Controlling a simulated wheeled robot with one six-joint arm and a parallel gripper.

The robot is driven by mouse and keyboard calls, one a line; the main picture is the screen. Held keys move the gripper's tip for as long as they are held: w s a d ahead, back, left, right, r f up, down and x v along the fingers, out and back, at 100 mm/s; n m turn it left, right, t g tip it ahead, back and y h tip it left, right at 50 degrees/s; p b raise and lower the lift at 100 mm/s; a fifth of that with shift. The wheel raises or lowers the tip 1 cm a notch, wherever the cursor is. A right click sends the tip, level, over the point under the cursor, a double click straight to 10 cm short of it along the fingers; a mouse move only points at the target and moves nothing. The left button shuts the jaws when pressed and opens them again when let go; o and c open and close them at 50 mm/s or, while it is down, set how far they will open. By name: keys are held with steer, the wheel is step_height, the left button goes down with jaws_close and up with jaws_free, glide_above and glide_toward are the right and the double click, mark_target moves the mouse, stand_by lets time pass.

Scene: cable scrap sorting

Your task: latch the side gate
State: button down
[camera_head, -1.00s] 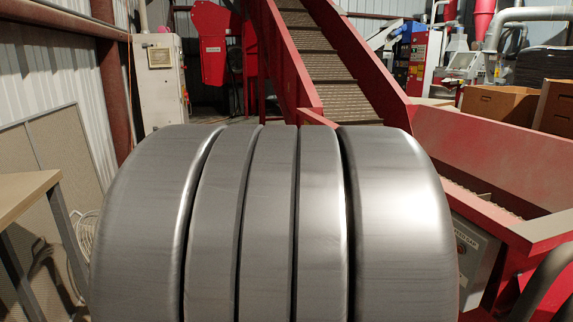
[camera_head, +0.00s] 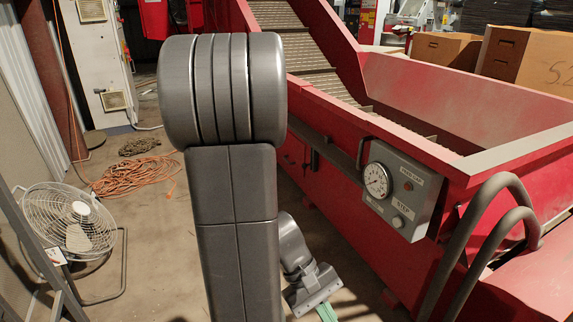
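My grey arm fills the middle of the view, with a large rounded joint at the top and a long link running down. To the right of the link, low in the picture, the end of my arm with my gripper (camera_head: 326,312) shows in part. A bit of green shows there at the bottom edge; whether it is a finger or something held is unclear. The red hopper (camera_head: 403,128) stands to the right. A dark upright handle (camera_head: 315,160) is on its side, partly beside my arm. I cannot clearly make out the side gate or its latch.
A grey control box (camera_head: 400,190) with a gauge and curved grey pipes (camera_head: 478,236) stick out from the hopper. A wire fan (camera_head: 72,225), an orange cable coil (camera_head: 130,175) and a darker coil (camera_head: 139,146) are on the floor at left. Cardboard boxes (camera_head: 445,58) stand behind.

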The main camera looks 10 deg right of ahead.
steer(key=w+d+f+n+h, duration=0.3)
steer(key=w+f+n+h, duration=0.1)
steer(key=w, duration=0.4)
steer(key=w+d+f+n+h, duration=0.3)
steer(key=w+f+n+h, duration=0.1)
steer(key=w, duration=0.4)
steer(key=w+a+f+n+t+h, duration=0.1)
steer(key=w+f+n+t, duration=0.2)
steer(key=f, duration=0.3)
steer(key=w+a+f+n+t+h, duration=0.1)
steer(key=w+f+n+t, duration=0.2)
steer(key=f, duration=0.4)
steer(key=w+a+f+n+t+h+p, duration=0.1)
steer(key=w+f+n+t, duration=0.2)
steer(key=f, duration=0.3)
steer(key=shift+w+a+f+n+t, duration=0.25)
steer(key=shift+w+a+n+t, duration=0.1)
steer(key=shift+n+t, duration=0.2)
steer(key=shift+w, duration=0.1)
